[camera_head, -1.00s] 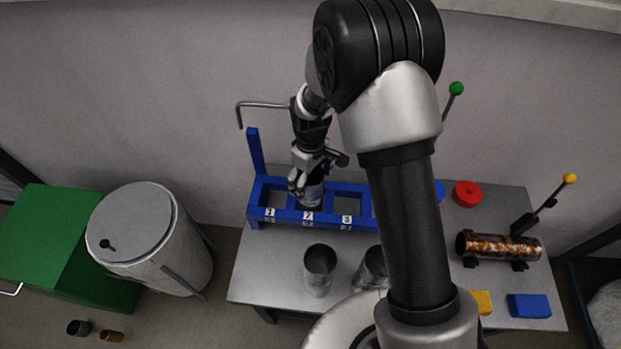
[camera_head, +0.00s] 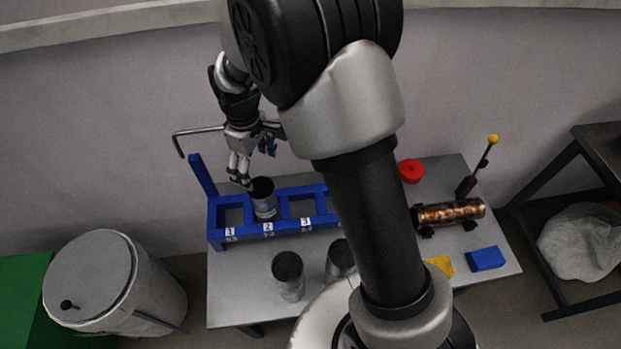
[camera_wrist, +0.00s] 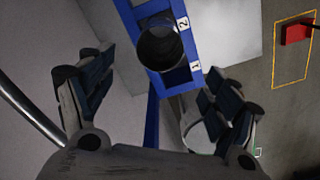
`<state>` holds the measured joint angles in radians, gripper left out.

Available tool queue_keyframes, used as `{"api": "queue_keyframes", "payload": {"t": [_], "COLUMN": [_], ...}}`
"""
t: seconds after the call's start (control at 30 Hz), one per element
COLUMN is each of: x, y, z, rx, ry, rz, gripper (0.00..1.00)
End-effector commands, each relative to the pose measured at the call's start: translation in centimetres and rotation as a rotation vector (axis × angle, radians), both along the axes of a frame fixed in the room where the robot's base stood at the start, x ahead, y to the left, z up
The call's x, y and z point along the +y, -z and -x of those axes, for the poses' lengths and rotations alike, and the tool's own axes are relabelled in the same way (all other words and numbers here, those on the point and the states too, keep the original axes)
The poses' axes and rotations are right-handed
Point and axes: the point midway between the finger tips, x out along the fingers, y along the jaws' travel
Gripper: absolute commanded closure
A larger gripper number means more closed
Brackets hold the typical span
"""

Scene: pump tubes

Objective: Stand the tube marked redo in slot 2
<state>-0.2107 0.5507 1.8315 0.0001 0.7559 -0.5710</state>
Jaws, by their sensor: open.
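A grey metal tube (camera_head: 263,199) stands upright in slot 2 of the blue rack (camera_head: 213,228); any marking on it is not readable. In the wrist view the tube (camera_wrist: 160,48) shows its open dark mouth in the rack (camera_wrist: 128,14), beside the label 2. My gripper (camera_head: 243,184) is open and empty above and slightly left of the tube, apart from it. In the wrist view its fingers (camera_wrist: 152,101) are spread wide. Two more grey tubes stand on the table: one (camera_head: 289,277) in front of the rack and one (camera_head: 339,262) partly behind my arm.
Slots 1 and 3 look empty. On the table (camera_head: 235,294) are a red disc (camera_head: 411,171), a rusty tube (camera_head: 449,212) on a holder, and a blue block (camera_head: 486,259). A lidded drum (camera_head: 110,285) stands left.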

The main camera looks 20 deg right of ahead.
Motion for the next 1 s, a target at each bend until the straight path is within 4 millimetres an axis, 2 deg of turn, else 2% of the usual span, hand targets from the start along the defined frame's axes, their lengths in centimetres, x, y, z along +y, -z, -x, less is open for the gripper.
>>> {"api": "queue_keyframes", "payload": {"t": [0.17, 0.3, 0.5, 0.73, 0.9, 1.0], "x": [-1.4, -3.2, -5.7, -7.9, -9.1, -9.5], "y": [-4.6, -9.7, -15.2, -19.0, -20.0, -19.9], "z": [1.4, 4.2, 9.3, 16.1, 20.8, 22.8], "rx": [-0.049, -0.105, -0.181, -0.27, -0.332, -0.357], "ry": [0.081, 0.189, 0.349, 0.53, 0.655, 0.711], "rz": [-0.011, -0.027, -0.054, -0.092, -0.124, -0.14], "gripper": [0.18, 0.18, 0.18, 0.18, 0.18, 0.18]}}
